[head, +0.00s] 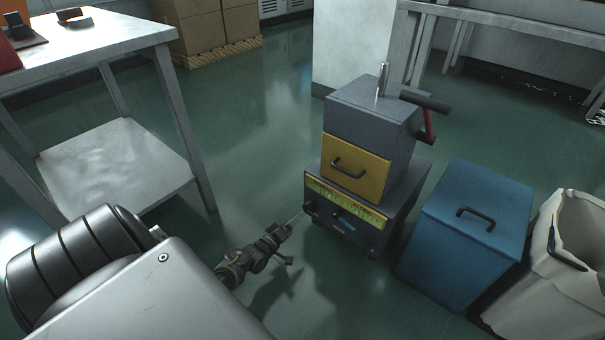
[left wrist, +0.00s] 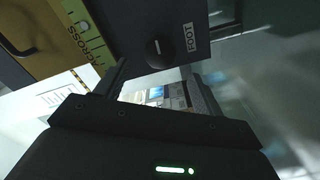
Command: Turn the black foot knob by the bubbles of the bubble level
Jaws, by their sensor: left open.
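The grey machine (head: 372,115) has a yellow-green bubble level strip (head: 345,202) along its low front edge, too small here to read its bubbles. In the left wrist view part of this strip (left wrist: 88,40) shows the word ACROSS. The black foot knob (left wrist: 158,50) has a white mark and sits on the dark face beside the label FOOT (left wrist: 190,38). My left gripper (head: 298,217) is in front of the machine's lower left corner. In the left wrist view my left gripper (left wrist: 157,70) is open, its fingertips on either side of the knob; contact cannot be told. My right gripper is not in view.
A blue bin (head: 470,215) stands close to the machine's right, with a pale bin (head: 565,260) beyond it. A metal table (head: 115,160) stands at the left. Cardboard boxes (head: 205,25) are at the back.

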